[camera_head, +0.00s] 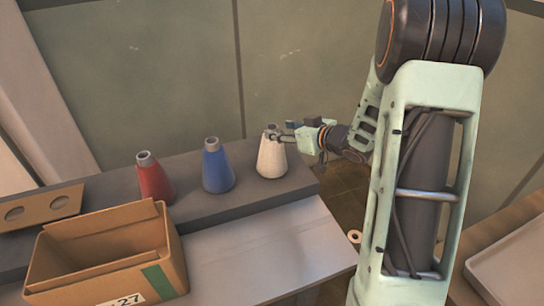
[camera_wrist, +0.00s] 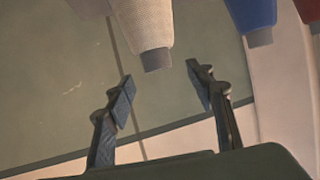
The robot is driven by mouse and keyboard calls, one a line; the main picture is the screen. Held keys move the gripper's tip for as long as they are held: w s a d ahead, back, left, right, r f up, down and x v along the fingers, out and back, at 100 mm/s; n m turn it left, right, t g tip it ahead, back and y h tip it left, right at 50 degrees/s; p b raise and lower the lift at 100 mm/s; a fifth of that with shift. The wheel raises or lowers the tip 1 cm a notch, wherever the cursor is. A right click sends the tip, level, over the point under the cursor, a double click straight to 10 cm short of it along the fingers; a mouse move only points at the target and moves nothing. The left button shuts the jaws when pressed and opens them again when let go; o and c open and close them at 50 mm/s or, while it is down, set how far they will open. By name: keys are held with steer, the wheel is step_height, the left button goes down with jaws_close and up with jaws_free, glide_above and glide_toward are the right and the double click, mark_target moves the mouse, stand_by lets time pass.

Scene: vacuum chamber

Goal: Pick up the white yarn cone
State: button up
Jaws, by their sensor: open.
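The white yarn cone (camera_head: 272,157) stands upright on the right part of a grey ledge in the head view. In the wrist view the white yarn cone (camera_wrist: 146,22) shows at the top with its grey tip between the fingers in the picture, beyond the fingertips. My gripper (camera_head: 274,134) is at the cone's top, coming from the right. In the wrist view my gripper (camera_wrist: 163,83) has its two dark fingers spread apart, with nothing seen held between them. Whether a finger touches the cone I cannot tell.
A blue cone (camera_head: 217,168) and a red cone (camera_head: 153,181) stand to the left on the grey ledge (camera_head: 244,196). An open cardboard box (camera_head: 165,260) is at the front left. A cardboard piece with holes (camera_head: 40,208) lies behind it. A light table surface (camera_head: 255,255) is clear.

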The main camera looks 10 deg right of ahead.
mark_target(269, 127)
steer(key=x, duration=0.5)
steer(key=shift+w+f, duration=0.2)
steer(key=shift+w, duration=0.2)
jaws_close()
steer(key=shift+r, duration=0.1)
